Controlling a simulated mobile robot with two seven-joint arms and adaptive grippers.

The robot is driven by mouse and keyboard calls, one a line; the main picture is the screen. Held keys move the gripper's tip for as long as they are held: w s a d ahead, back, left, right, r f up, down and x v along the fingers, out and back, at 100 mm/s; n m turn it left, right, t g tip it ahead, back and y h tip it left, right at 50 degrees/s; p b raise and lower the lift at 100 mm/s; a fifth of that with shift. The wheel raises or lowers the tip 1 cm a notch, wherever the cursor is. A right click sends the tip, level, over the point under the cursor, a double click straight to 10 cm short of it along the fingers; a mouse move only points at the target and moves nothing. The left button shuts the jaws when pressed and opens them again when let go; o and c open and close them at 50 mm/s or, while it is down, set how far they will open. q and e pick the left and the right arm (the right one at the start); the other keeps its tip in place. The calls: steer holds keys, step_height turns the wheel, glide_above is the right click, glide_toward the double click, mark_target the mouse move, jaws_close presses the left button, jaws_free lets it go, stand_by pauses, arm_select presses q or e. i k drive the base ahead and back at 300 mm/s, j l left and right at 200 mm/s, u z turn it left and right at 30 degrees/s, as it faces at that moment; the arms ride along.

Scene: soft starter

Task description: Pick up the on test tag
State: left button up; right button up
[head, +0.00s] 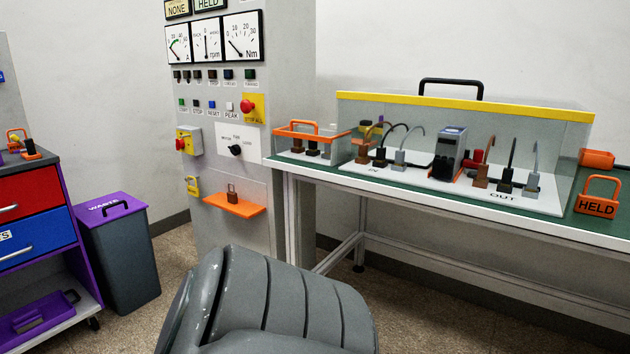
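No tag reading "ON TEST" can be made out in the head view. An orange tag (597,208) with a loop on top stands at the right end of the green bench top (570,222), and its black letters read "HELD". Neither of my grippers is in view.
A clear cover (540,122) with a yellow edge and black handle encloses the wired device (450,150). An orange-rimmed bin (288,142) and orange block (597,158) flank it. Left are a control cabinet (216,110), waste bin (120,260) and drawer trolley (35,240). A grey ribbed body (285,305) blocks the foreground.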

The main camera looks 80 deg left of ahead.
mark_target(193, 191)
steer(key=u, duration=3.3)
steer(key=i+j+z, duration=0.45)
steer(key=i+j, duration=0.3)
steer(key=i, duration=0.4)
steer(key=i+j+z, duration=0.45)
steer(key=i+j, duration=0.6)
